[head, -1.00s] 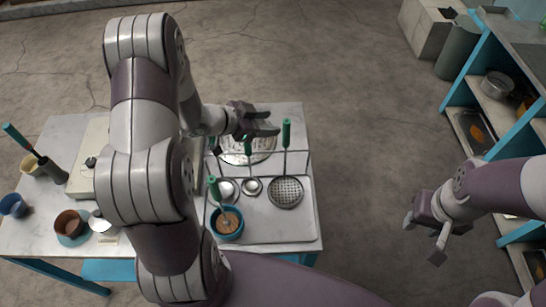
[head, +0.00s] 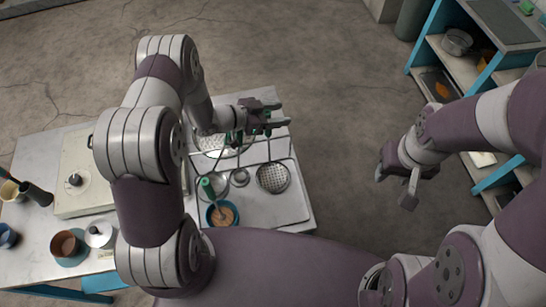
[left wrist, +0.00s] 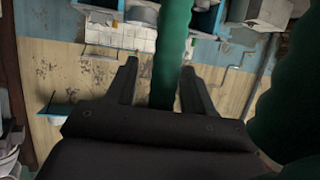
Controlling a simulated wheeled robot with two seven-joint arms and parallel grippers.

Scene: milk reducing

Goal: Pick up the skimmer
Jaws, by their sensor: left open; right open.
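The skimmer has a round perforated head (head: 273,178) and a green handle, and hangs upright from the rack over the white-topped table. My left gripper (head: 284,114) is open at the top of this handle, which seems to stand between its fingers. In the left wrist view a green handle (left wrist: 173,50) runs between the two open fingers (left wrist: 158,85), closer to the right finger. I cannot tell whether it touches. A second, larger green shape (left wrist: 285,90) is close to the camera at the right. My right gripper (head: 396,188) is open and empty, over the floor.
A small ladle (head: 239,177) hangs just left of the skimmer, its green handle near my left gripper. A blue bowl with brown contents (head: 222,214) stands in front. A hot plate (head: 78,168) and cups are at left. A blue shelf (head: 424,42) stands at right.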

